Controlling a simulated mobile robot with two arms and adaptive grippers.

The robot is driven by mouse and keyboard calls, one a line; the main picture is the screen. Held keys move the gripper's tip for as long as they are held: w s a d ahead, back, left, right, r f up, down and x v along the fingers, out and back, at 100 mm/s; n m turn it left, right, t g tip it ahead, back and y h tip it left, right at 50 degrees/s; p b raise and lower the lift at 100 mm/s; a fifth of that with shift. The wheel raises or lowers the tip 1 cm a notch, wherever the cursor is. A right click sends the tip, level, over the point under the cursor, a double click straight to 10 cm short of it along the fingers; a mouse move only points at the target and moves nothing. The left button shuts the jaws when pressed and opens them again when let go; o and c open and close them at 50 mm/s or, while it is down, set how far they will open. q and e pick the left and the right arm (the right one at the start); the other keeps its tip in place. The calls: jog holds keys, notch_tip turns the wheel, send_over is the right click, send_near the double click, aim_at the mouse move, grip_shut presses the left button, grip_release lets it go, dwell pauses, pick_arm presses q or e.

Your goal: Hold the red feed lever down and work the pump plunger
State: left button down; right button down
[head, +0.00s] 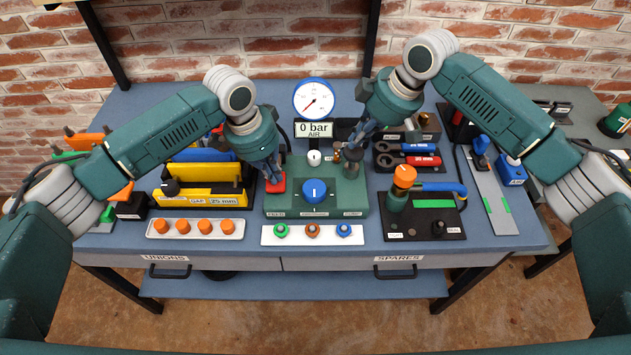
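A round gauge (314,98) and a display (313,129) reading 0 bar stand behind the pump unit. A yellow holder (200,196) is left, a black tray (422,222) with an orange-topped valve is right. A white strip with colored fittings (264,236) lies in front.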

aim_at(356, 152)
jog(key=shift+f, duration=2.35)
jog(key=shift+r, duration=2.35)
jog(key=shift+f, duration=0.15)
jog(key=shift+f, duration=2.25)
jog(key=shift+r, duration=2.4)
